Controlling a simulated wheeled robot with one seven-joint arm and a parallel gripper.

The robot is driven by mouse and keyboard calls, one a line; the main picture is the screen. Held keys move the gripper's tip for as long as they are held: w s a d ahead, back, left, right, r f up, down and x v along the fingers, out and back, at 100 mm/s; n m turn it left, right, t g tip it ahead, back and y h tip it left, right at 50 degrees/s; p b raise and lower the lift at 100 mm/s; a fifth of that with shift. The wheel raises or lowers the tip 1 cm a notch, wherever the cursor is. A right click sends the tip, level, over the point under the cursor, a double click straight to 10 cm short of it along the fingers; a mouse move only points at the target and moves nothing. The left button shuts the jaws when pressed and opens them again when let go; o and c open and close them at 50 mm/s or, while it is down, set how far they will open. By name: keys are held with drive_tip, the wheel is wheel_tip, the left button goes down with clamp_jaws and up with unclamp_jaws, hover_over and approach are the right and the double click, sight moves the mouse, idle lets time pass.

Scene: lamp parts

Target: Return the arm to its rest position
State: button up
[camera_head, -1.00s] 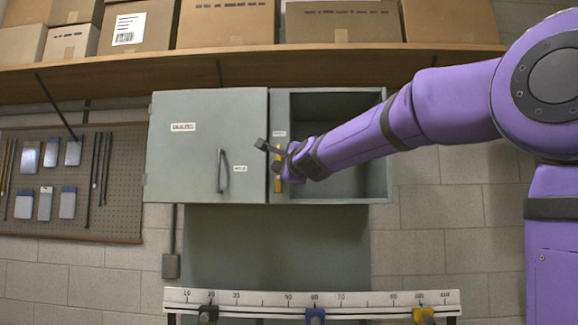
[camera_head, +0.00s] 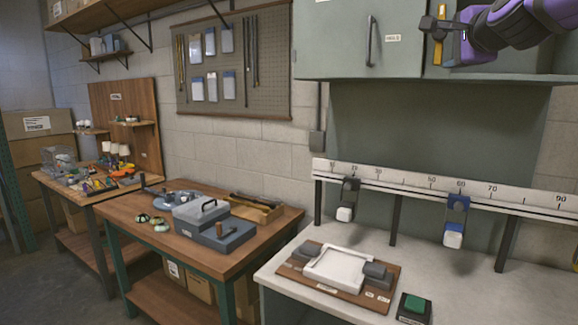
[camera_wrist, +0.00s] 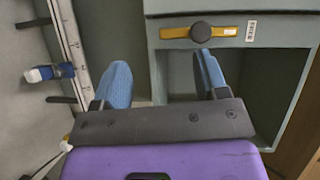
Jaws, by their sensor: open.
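My purple arm (camera_head: 510,22) reaches in from the upper right of the head view. My gripper (camera_head: 440,25) is in front of the grey wall cabinet (camera_head: 338,50), by the yellow strip at its open right compartment. In the wrist view, the two blue fingers of my gripper (camera_wrist: 163,82) are spread apart with nothing held between them. The yellow strip (camera_wrist: 231,32) with a dark round knob (camera_wrist: 201,32) lies beyond the fingertips. I cannot tell the exact gap to it.
A white scale rail (camera_head: 405,180) with hanging clamps runs below the cabinet. A white worktop (camera_head: 275,278) holds a wooden board (camera_head: 340,303) with a white tray and a green button (camera_head: 414,305). A wooden bench (camera_head: 262,238) with grey boxes stands left. A pegboard (camera_head: 265,90) hangs behind.

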drive_tip(key=s+a+f+n+g, duration=0.3)
drive_tip(key=s+f+n+g, duration=0.3)
drive_tip(key=s+f, duration=0.8)
drive_tip(key=s+a+f+n+g+y, duration=0.1)
drive_tip(key=s+a+f+n+g, duration=0.3)
drive_tip(key=s+f+n, duration=0.8)
drive_tip(key=s+f+g, duration=0.1)
drive_tip(key=s+f, duration=0.1)
drive_tip(key=s, duration=0.2)
drive_tip(key=shift+f+g, duration=0.15)
drive_tip(key=shift+g, duration=0.25)
drive_tip(key=shift+c, duration=0.2)
